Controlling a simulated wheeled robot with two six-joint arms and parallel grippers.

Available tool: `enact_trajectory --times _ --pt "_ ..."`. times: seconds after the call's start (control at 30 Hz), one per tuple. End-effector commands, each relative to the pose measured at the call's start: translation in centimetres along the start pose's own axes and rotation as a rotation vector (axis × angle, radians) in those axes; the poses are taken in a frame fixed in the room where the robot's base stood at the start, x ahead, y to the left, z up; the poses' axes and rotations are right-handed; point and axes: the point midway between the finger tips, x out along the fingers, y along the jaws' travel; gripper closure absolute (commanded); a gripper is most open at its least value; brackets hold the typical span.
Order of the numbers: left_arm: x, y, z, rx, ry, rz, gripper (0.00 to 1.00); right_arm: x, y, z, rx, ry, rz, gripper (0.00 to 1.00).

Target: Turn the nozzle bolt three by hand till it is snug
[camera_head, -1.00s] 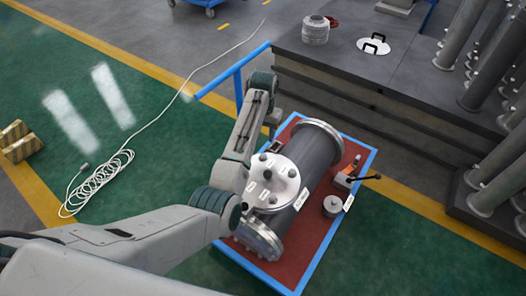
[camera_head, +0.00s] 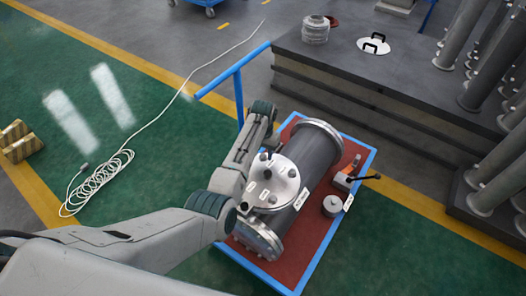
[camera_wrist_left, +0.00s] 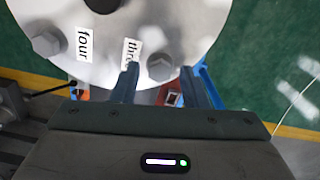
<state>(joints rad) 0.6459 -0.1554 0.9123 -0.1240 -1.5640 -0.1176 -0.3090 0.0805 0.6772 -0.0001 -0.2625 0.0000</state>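The nozzle is a round silvery flange cover (camera_head: 284,188) on top of the grey shell (camera_head: 314,160). In the left wrist view, the hex head of bolt three (camera_wrist_left: 159,67) shows near the cover's rim, beside the label "three" (camera_wrist_left: 130,50), which a finger partly hides. My left gripper (camera_wrist_left: 160,78) is open, one finger on each side of that bolt head, with a gap on both sides. I cannot tell how deep the fingertips reach. Bolt four (camera_wrist_left: 46,43) stands left, beside its label "four" (camera_wrist_left: 84,44). My right gripper is in neither view.
The shell lies on a red-topped, blue-edged cart (camera_head: 322,232). An orange tool with a black handle (camera_head: 346,180) and a small grey round part (camera_head: 332,205) lie on its right. A dark platform (camera_head: 400,80) stands behind. A white cable (camera_head: 98,180) lies coiled on the green floor.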

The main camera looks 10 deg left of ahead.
Motion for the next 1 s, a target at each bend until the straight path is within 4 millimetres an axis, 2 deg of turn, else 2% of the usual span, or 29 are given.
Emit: enact_trajectory --times 0.03,0.2,0.57,0.77,1.0 --pt "0.0 0.0 0.0 0.000 0.000 0.000 0.70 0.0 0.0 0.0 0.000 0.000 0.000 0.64" --pt "0.0 0.0 0.0 0.000 0.000 0.000 1.00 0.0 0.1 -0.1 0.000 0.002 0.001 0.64" --pt "-0.2 0.0 0.0 0.055 0.000 0.000 1.00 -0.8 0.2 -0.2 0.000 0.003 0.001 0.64" --pt "-0.4 0.0 0.0 0.176 -0.002 0.000 1.00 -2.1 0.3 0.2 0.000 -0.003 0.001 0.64" --pt "-0.5 0.0 -0.1 0.394 -0.001 0.000 1.00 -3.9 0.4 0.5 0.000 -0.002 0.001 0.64"
